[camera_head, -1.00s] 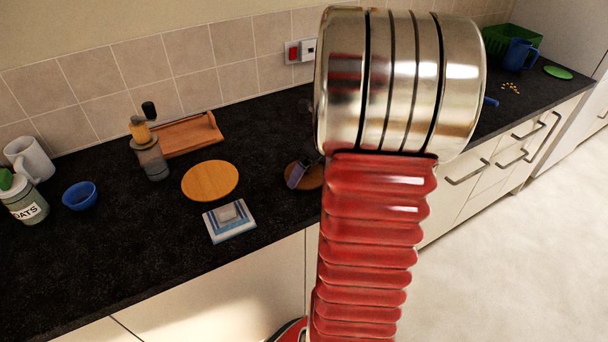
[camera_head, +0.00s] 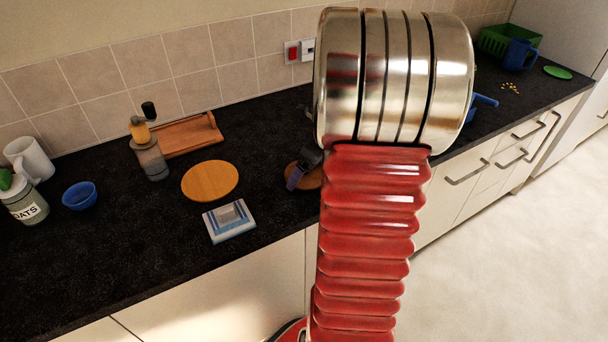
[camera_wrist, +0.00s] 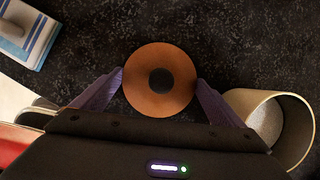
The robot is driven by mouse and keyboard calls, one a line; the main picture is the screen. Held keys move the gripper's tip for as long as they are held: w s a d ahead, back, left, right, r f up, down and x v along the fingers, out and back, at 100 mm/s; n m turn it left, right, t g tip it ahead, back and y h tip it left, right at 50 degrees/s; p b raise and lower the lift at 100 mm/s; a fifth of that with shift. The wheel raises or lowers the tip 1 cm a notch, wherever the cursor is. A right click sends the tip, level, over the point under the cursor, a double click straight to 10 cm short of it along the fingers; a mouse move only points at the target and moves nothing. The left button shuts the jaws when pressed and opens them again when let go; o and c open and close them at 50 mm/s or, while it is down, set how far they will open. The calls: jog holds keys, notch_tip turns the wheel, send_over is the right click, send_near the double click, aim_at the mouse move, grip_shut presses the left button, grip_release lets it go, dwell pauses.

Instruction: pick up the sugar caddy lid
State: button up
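The sugar caddy lid, a round orange-brown disc (camera_wrist: 182,98) with a dark knob at its centre, lies in the middle of the wrist view. It shows in part in the head view (camera_head: 314,178), lying on the black worktop and partly hidden by my arm and gripper. My gripper (camera_wrist: 160,77) is open, its two purple fingers spread to either side of the lid, tips by its left and right edges. I cannot tell whether they touch it. In the head view one finger (camera_head: 294,179) shows above the lid's left part.
An open beige cylindrical container (camera_wrist: 283,126) stands close by the right finger. A blue-and-white block-like item (camera_head: 229,221) and a round wooden board (camera_head: 210,181) lie left of the lid. A grinder-like jar (camera_head: 151,160) stands farther left. Dark worktop above the lid is clear.

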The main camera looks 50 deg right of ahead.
jog(key=shift+c, duration=1.4)
notch_tip(320, 180, up, 10)
jog(key=shift+f, duration=0.2)
jog(key=shift+r, duration=0.2)
